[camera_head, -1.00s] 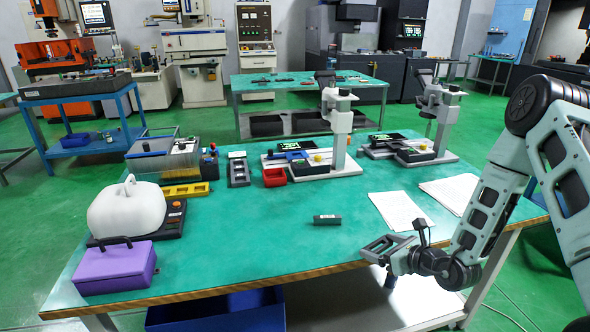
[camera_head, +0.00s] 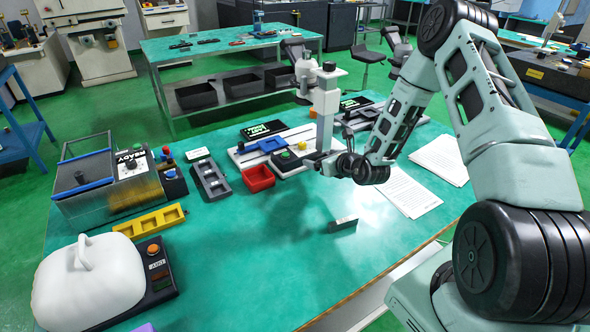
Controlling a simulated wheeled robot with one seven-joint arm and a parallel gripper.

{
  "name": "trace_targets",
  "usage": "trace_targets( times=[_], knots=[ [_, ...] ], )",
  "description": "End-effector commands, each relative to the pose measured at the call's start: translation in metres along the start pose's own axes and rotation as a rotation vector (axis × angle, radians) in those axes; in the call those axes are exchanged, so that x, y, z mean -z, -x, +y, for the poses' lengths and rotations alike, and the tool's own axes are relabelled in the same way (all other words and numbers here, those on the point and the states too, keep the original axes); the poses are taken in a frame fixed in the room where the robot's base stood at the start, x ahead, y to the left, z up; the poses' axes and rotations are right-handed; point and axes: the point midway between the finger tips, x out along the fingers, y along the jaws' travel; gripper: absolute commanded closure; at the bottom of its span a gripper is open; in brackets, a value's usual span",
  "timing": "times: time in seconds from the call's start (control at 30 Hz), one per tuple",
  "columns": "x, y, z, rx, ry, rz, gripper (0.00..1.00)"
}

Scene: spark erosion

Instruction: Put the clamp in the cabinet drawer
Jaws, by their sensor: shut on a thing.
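My gripper (camera_head: 322,161) is at the end of my folded arm, in front of the foot of the grey column stand, and appears raised above the table. It is shut on the clamp, a small grey shape at the fingers; its outline is hard to make out against the stand and the jaws.
The green table (camera_head: 240,265) holds a dark labelled block (camera_head: 342,225), a red bin (camera_head: 258,178), a grey tray (camera_head: 210,181), a yellow tray (camera_head: 150,222), a white cover (camera_head: 80,285) and papers (camera_head: 405,192). The front middle of the table is clear.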

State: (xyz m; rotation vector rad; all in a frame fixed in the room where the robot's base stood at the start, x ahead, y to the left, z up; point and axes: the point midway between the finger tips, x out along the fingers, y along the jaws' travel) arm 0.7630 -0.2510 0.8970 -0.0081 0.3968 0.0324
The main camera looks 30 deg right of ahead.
Motion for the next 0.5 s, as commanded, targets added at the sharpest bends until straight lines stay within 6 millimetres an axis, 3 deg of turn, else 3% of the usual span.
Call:
trace_targets(
  times=[0.2,0.5],
  knots=[
    [0.033,-0.014,0.000,0.001,-0.003,0.002,0.51],
    [0.062,-0.025,0.001,-0.001,-0.002,0.002,0.51]
  ],
)
